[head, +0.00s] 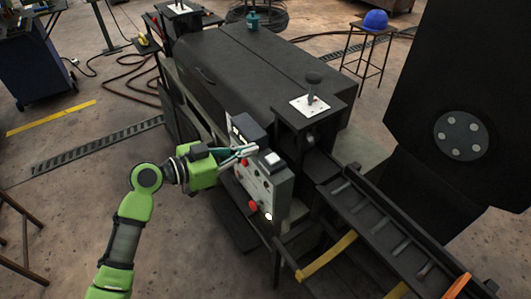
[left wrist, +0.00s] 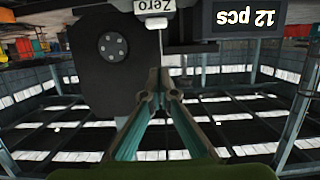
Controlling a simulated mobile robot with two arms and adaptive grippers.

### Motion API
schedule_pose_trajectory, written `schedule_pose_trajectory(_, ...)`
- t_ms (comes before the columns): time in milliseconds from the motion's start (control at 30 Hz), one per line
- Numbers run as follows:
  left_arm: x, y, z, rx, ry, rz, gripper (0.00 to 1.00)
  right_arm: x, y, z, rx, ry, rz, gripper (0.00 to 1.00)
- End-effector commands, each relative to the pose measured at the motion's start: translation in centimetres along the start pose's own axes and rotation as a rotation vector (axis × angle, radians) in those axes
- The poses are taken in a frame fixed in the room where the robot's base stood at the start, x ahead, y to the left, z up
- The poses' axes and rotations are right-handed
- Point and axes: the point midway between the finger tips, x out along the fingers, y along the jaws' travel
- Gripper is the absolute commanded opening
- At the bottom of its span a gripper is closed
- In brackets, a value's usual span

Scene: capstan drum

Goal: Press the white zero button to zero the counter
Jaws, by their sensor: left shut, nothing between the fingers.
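My left gripper (head: 246,151) is shut and empty, reaching in from the left over the grey control panel (head: 254,183). In the left wrist view its closed fingertips (left wrist: 159,76) point toward a small white button (left wrist: 156,23) beside a label reading "Zero" (left wrist: 155,5). A visible gap lies between the tips and the button in that picture. The counter display (left wrist: 246,18) reads "12 pcs", upside down. In the head view I cannot clearly tell the zero button from the other small pale parts near the gripper. My right gripper is not in view.
A red knob (head: 253,205) and a white round part (head: 268,216) sit on the panel's face. The large dark machine housing (head: 255,75) stands behind. A roller conveyor (head: 385,220) runs to the lower right. Open floor (head: 60,210) lies at left.

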Motion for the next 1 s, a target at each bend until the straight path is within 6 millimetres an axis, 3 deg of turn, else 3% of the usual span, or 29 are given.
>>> schedule_pose_trajectory(267, 5.8, 0.2, -0.4, -0.003, 0.001, 0.004, 0.0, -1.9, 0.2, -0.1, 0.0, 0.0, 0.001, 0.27)
schedule_pose_trajectory(333, 6.0, 0.1, 1.2, -0.007, -0.005, 0.002, 0.0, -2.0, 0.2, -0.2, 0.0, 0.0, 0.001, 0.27)
schedule_pose_trajectory(533, 6.5, 0.1, 3.3, -0.002, -0.001, 0.001, 0.0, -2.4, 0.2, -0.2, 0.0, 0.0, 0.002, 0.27)
schedule_pose_trajectory(1000, 6.6, 0.1, 4.0, 0.0, -0.001, 0.0, 0.0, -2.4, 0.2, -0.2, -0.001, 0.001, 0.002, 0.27)
